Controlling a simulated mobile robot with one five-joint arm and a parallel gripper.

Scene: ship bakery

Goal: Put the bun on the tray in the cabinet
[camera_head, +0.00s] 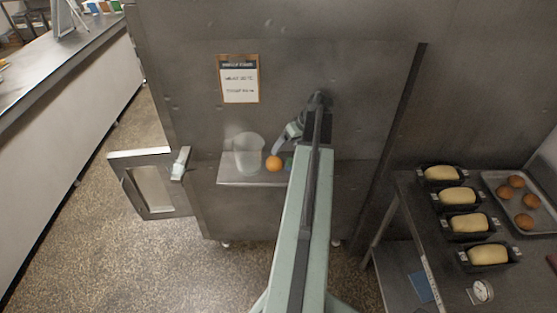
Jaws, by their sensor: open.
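Several round brown buns (516,181) lie on a metal tray (547,214) on the bench at the right. A steel cabinet (190,90) stands ahead of me, with a small windowed door (152,184) swung open at its lower left. My gripper (280,146) is open at the end of my outstretched arm, in front of the cabinet face, above an orange ball-like item (274,163). I see nothing held in it, though its far side is partly hidden by my arm.
Several loaf tins (464,224) and a round dial (482,292) are on the right bench. Floor at left is clear.

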